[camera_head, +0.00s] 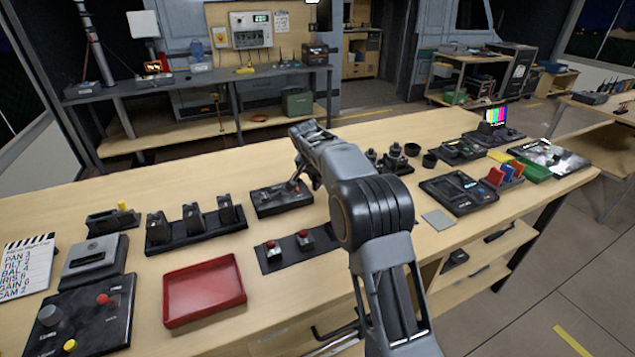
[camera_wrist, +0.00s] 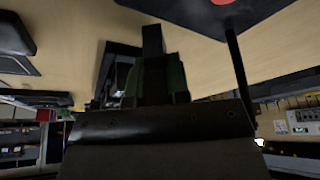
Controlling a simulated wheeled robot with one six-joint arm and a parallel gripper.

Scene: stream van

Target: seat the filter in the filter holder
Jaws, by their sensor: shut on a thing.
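My gripper (camera_wrist: 160,75) shows dark and poorly lit in the wrist view, with greenish sides around a narrow dark upright piece (camera_wrist: 152,38). It is shut on this dark thing, and I cannot tell whether that is the filter. In the head view my arm hides most of the gripper, which is near the black panel with a lever (camera_head: 283,198). Several dark round pieces (camera_head: 396,156) stand just right of my arm. I cannot tell which fixture is the filter holder.
A red tray (camera_head: 204,291) lies at the front left. A black strip with two red buttons (camera_head: 287,250) and a rack of black upright pieces (camera_head: 196,229) are nearby. A grey square (camera_head: 437,220) lies right of my arm. Bare bench top shows behind the panel.

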